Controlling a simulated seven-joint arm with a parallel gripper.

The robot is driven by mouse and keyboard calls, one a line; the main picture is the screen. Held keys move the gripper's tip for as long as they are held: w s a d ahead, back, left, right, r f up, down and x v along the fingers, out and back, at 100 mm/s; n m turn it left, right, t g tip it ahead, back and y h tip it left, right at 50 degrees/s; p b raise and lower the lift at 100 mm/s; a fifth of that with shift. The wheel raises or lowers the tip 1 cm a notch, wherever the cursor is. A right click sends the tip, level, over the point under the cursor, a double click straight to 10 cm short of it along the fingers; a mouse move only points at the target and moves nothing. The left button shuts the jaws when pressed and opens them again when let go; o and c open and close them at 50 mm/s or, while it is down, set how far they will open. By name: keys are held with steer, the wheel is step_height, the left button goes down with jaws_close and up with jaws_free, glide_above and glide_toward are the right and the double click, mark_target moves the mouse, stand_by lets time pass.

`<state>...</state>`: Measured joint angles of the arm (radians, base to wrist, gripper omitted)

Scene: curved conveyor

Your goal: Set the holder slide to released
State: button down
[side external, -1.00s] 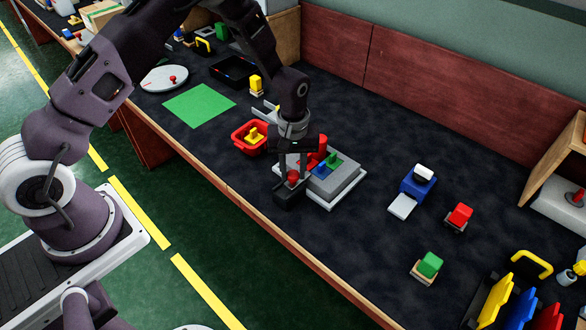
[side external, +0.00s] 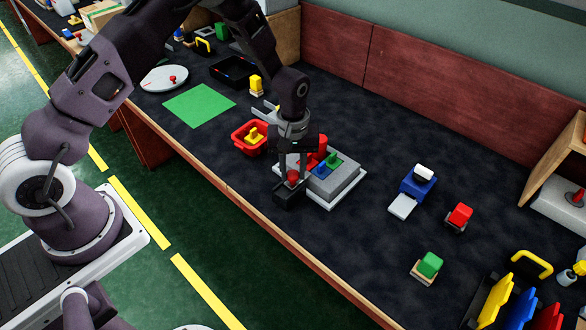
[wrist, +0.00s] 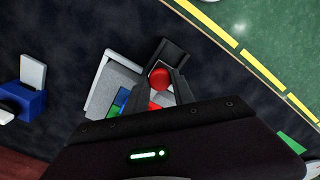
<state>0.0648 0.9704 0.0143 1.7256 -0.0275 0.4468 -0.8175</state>
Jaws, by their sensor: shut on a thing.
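The holder (side external: 338,186) is a grey block on a white base, with red, blue and green pieces set in its top. At its front left end is a black slide block (side external: 289,194) with a round red knob (side external: 293,177). My gripper (side external: 291,180) points down over this end, with its fingers shut on the red knob. In the wrist view the red knob (wrist: 159,78) sits between the fingertips, and the black block (wrist: 172,53) lies just beyond. The fingers and palm hide part of the holder.
A red bin (side external: 238,138) with a yellow piece stands close to the left of the holder. A blue block device (side external: 417,188), a red block (side external: 460,215) and a green block (side external: 430,264) stand to the right. The dark table between them is clear.

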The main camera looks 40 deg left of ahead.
stand_by(0.4)
steer(key=shift+s, duration=1.75)
steer(key=c, duration=1.1)
jaws_free()
steer(key=shift+o, duration=0.2)
step_height(320, 180, up, 7)
